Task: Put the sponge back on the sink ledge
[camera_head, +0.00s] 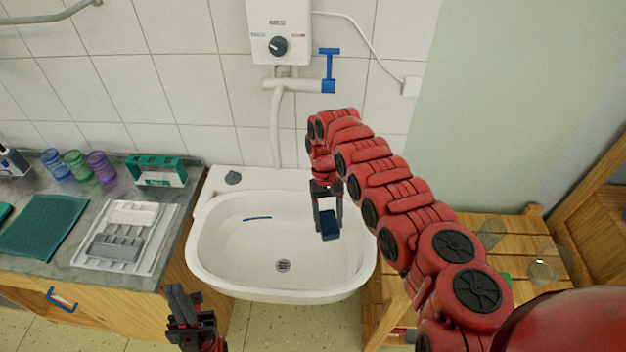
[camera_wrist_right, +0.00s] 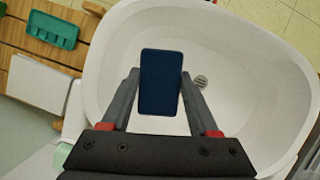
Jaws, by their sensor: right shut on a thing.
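A dark blue sponge (camera_head: 329,225) is held between the fingers of my right gripper (camera_head: 327,215), above the right part of the white sink (camera_head: 225,255). In the right wrist view the sponge (camera_wrist_right: 160,82) sits between both fingers, with the basin (camera_wrist_right: 235,60) below and the drain beside it. The sink ledge (camera_head: 268,180) runs along the wall behind the basin, partly hidden by my right arm. My left gripper (camera_head: 190,318) is in front of the sink at lower left, with no object seen in it; its finger gap is unclear.
A grey knob (camera_head: 232,177) stands on the ledge's left. A tap pipe (camera_head: 277,130) comes down behind the basin. A wooden slatted shelf (camera_head: 480,225) stands at right.

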